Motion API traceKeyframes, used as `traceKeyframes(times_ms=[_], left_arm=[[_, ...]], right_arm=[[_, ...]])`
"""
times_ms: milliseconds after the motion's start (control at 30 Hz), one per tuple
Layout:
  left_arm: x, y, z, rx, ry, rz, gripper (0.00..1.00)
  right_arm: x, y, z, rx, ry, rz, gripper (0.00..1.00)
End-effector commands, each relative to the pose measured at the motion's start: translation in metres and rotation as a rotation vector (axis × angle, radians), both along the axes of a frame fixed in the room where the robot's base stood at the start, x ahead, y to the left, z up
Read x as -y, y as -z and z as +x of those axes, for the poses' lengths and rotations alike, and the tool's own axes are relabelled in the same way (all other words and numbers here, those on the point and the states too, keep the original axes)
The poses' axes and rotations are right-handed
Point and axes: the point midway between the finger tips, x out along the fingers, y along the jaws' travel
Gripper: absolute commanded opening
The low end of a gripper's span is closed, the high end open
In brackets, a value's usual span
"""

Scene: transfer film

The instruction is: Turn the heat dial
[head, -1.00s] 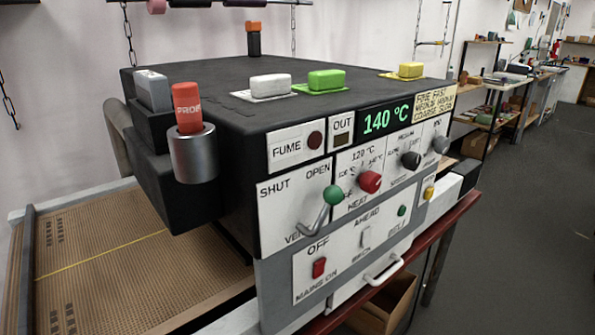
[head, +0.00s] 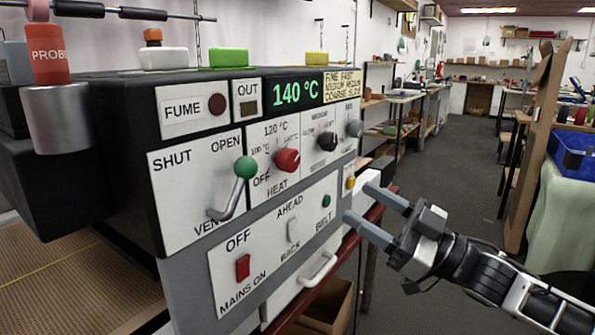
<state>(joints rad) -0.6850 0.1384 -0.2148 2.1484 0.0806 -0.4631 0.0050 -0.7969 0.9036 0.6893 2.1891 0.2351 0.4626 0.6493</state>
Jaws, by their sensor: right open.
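The heat dial is a red knob (head: 287,160) on the white front panel of the black machine (head: 130,110). The word HEAT is printed below it and 120 °C above it. A green display (head: 295,92) above reads 140 °C. My right gripper (head: 362,202) comes in from the right, open and empty. Its two fingers point left toward the panel's right edge, below and to the right of the red knob, apart from it. My left gripper is not in view.
Near the red knob are a vent lever with a green ball (head: 245,168), a black knob (head: 326,141) and a grey knob (head: 355,128). A red mains switch (head: 243,267) and a drawer handle (head: 318,270) are lower. A blue crate (head: 575,155) stands at right; the floor between is clear.

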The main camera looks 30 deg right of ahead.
Motion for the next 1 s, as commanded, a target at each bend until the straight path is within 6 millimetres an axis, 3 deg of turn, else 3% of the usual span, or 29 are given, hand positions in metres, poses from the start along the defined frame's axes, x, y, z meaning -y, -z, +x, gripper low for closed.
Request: traceKeyframes(times_ms=[400,1000], left_arm=[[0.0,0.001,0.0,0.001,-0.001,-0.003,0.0],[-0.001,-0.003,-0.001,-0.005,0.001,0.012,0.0]], right_arm=[[-0.029,-0.026,0.054,0.005,0.002,0.0,0.57],[-0.056,-0.048,0.105,-0.001,0.006,0.0,0.57]])
